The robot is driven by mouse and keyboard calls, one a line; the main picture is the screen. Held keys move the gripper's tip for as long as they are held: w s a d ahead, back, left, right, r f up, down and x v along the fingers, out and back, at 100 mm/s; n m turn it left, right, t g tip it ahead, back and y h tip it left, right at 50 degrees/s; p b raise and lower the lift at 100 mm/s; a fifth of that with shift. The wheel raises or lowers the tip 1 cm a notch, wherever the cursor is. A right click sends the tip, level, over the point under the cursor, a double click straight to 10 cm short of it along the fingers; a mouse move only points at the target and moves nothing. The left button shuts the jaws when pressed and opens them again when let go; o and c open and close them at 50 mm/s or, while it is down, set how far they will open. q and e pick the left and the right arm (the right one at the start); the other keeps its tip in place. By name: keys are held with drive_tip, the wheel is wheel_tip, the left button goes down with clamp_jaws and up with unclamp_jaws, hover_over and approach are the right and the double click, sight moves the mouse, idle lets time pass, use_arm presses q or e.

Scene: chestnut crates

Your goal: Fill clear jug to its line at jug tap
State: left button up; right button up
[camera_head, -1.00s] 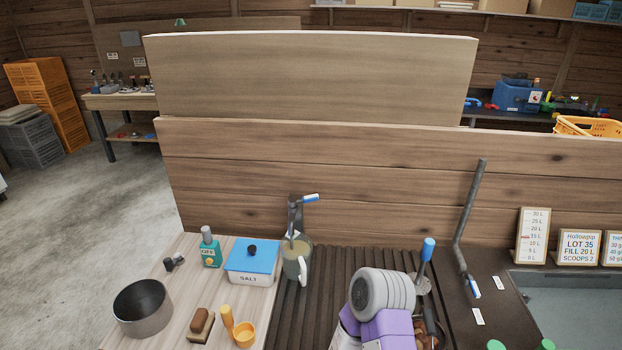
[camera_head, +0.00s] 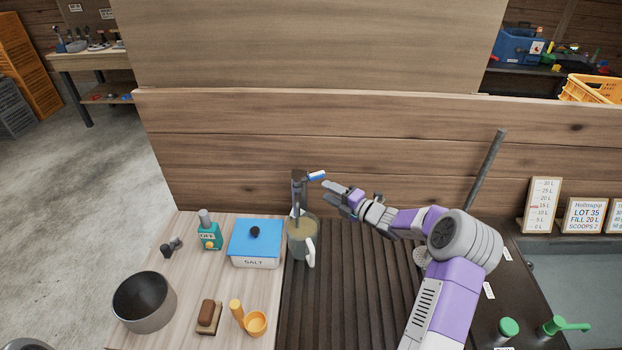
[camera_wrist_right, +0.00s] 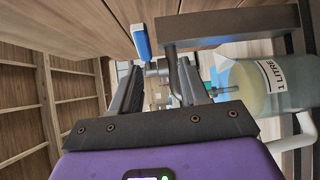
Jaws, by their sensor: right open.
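The clear jug (camera_head: 301,243) stands upright under the jug tap (camera_head: 298,190) on the dark slatted drainer, its pale handle toward the right front. In the right wrist view the jug (camera_wrist_right: 262,85) appears sideways with a "1 LITRE" label and a pale tint; I cannot make out the water level against its line. The tap's blue-tipped lever (camera_head: 317,176) points right; it also shows in the wrist view (camera_wrist_right: 140,40). My right gripper (camera_head: 334,190) is open and empty, just right of the lever and apart from it. My left gripper is not in view.
Left of the jug are a salt box (camera_head: 255,243) with a blue lid, a green bottle (camera_head: 209,232), a dark pot (camera_head: 145,302), a brush (camera_head: 209,318) and an orange scoop (camera_head: 252,322). A wooden wall (camera_head: 400,140) stands close behind. A sink (camera_head: 570,280) lies right.

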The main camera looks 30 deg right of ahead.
sight(320, 177)
drive_tip(key=shift+w+d+r+m+t+h, duration=0.3)
drive_tip(key=shift+w+d+r+m+t, duration=0.35)
drive_tip(key=shift+d+r, duration=0.15)
drive_tip(key=x, duration=0.6)
drive_tip(key=shift+w+a, duration=0.2)
clamp_jaws()
